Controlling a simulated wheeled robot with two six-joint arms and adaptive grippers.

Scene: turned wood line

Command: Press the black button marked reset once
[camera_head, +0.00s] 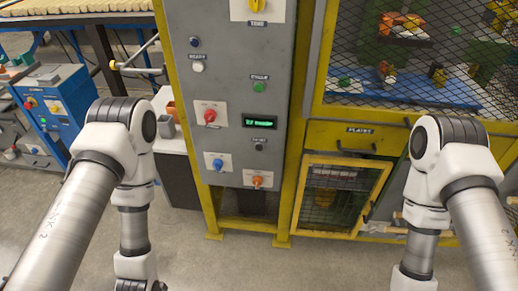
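A grey control panel (230,130) in a yellow frame stands in the middle. A small dark, near-black button (259,148) sits low on its right side, under a small black label (260,140) too small to read surely. Another dark button (194,42), bluish, is at the upper left. My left arm comes down left of the panel and my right arm down at the right. Both grippers are below the picture's edge, so their fingers are hidden. Nothing of mine touches the panel.
Other controls are close by: a lit green display (260,122), a green button (259,87), a white button (198,66), and red (210,115), blue (218,164) and orange (257,180) knobs. A mesh-fronted yellow cabinet (340,150) adjoins at right. Floor before the panel is clear.

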